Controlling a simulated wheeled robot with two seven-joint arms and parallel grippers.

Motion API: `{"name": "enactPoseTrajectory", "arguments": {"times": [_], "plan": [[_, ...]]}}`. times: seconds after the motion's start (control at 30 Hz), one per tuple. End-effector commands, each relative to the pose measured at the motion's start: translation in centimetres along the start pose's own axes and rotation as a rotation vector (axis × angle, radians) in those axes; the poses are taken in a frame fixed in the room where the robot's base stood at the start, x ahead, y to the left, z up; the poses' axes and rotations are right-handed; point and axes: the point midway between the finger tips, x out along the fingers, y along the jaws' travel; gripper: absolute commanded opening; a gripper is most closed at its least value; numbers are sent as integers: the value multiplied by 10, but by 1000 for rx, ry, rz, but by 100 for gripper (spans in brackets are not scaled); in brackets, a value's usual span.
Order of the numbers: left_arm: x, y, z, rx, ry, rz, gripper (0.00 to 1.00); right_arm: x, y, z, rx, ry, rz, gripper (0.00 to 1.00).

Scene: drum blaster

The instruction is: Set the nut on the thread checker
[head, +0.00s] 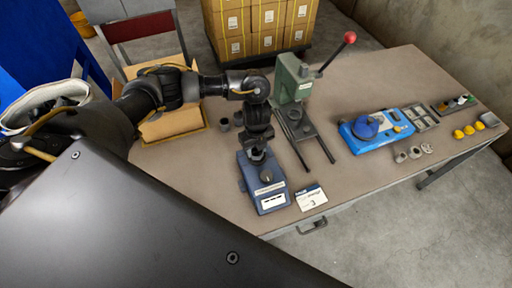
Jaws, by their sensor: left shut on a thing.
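The thread checker appears to be the blue box (271,203) with a white label and a dark round knob on top, near the table's front edge. My left gripper (258,156) points down over its rear part, with the fingertips close above the box. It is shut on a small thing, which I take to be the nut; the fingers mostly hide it. I cannot tell whether the nut touches the checker. My right gripper is not in view.
A green press (292,84) with a red-knobbed lever stands just right of my left gripper. A white card (311,197) lies beside the checker. A blue fixture (360,136), grey rings (414,153) and yellow parts (469,130) sit further right. A cardboard tray (172,124) is at left.

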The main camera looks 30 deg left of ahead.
Motion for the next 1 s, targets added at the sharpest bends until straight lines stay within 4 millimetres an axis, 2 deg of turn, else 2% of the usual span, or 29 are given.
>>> {"name": "enactPoseTrajectory", "arguments": {"times": [0.4, 1.0], "plan": [[1, 0, 0, 0, 0, -1, 13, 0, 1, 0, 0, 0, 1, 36], [13, 0, 0, 1, 1, 0, 13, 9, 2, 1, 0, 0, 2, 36]]}}
